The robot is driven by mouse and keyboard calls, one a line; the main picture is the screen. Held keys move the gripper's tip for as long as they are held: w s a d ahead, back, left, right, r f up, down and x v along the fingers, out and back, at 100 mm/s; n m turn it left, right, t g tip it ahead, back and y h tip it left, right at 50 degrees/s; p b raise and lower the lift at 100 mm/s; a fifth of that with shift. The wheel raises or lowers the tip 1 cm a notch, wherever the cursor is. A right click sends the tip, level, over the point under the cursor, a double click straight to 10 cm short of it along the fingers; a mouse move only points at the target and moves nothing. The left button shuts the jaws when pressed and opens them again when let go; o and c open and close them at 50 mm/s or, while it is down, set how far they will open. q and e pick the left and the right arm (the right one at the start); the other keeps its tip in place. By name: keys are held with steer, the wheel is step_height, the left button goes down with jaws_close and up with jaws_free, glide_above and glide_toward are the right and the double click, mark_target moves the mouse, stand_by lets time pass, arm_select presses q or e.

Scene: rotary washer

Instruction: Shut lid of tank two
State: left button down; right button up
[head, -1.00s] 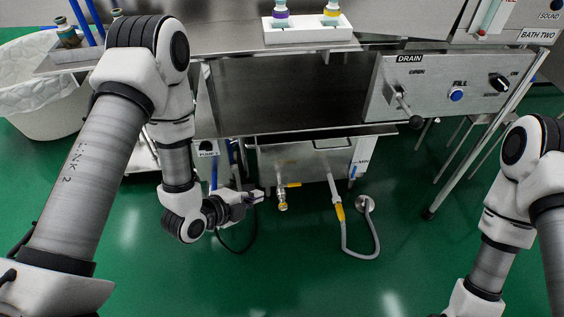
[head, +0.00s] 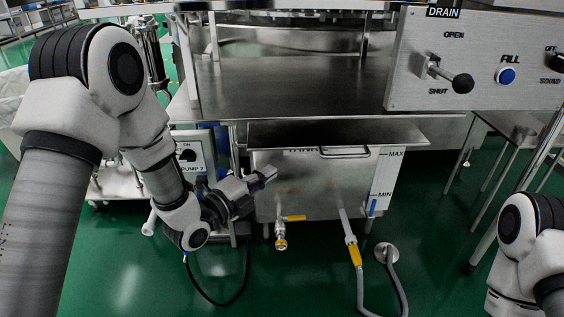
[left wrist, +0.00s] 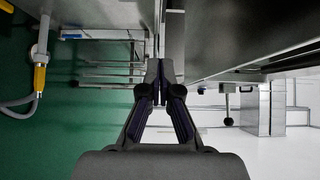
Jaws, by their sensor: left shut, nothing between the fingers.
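The steel tank (head: 315,198) stands under the bench, with MAX and MIN marks on a white strip at its right. Its label is partly hidden, so I cannot read the number. A dark steel plate (head: 290,133), apparently the lid, lies over its top, with a bar handle (head: 345,154) at the front. I cannot tell how far the lid is raised. My left gripper (head: 268,173) is shut and empty, at the tank's upper left front, below the plate. Its closed fingertips also show in the left wrist view (left wrist: 159,72). My right gripper is out of view.
A panel with the drain lever (head: 462,84) overhangs at the upper right. A pump box (head: 188,152) stands left of the tank. A yellow-handled tap (head: 281,240) and a hose (head: 352,250) project from the tank's front. Green floor in front is mostly free.

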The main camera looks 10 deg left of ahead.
mark_target(292, 148)
arm_select(q)
steer(key=w+b, duration=0.1)
steer(key=w, duration=0.2)
steer(key=w+d+b, duration=0.1)
steer(key=w, duration=0.2)
steer(key=w+b, duration=0.1)
steer(key=w, duration=0.2)
steer(key=shift+d+b, duration=0.2)
steer(key=shift+b, duration=0.2)
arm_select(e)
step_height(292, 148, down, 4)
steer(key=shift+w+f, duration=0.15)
